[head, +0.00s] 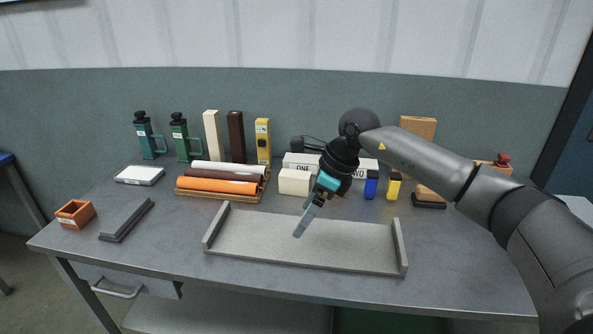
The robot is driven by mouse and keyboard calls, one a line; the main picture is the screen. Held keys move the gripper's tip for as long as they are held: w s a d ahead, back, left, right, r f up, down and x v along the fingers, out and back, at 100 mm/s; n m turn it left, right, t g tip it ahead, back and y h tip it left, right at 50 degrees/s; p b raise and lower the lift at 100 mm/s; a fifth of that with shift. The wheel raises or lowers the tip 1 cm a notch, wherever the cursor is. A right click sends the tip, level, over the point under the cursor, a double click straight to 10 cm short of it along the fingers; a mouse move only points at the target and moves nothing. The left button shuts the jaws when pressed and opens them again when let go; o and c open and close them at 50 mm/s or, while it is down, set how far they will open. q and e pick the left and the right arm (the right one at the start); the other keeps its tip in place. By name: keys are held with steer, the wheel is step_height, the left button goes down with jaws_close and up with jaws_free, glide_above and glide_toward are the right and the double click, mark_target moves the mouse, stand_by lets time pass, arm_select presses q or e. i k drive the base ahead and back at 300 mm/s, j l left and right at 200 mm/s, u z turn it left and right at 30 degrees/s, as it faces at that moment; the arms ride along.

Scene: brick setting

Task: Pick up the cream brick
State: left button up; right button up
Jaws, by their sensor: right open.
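A short cream brick (293,182) lies on the grey table in the middle, just right of the coloured rolls. My right gripper (305,220) points down and left in front of it, over the back part of a grey tray. The gripper is seen almost edge-on, open, with nothing visible between its fingers. It is apart from the brick in the picture; how high it is above the tray is hard to tell. Its wrist covers part of what stands behind. My left gripper is out of view.
The shallow grey tray (260,246) with raised ends fills the table's front middle. Rolls on a rack (222,186) lie left of the brick. Blue (371,184) and yellow (393,186) blocks stand right. A tall cream bar (212,136) stands behind. The left front holds an orange box (75,214).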

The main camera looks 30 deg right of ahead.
mark_target(290, 182)
steer(key=i+l, duration=0.8)
steer(key=i, duration=0.1)
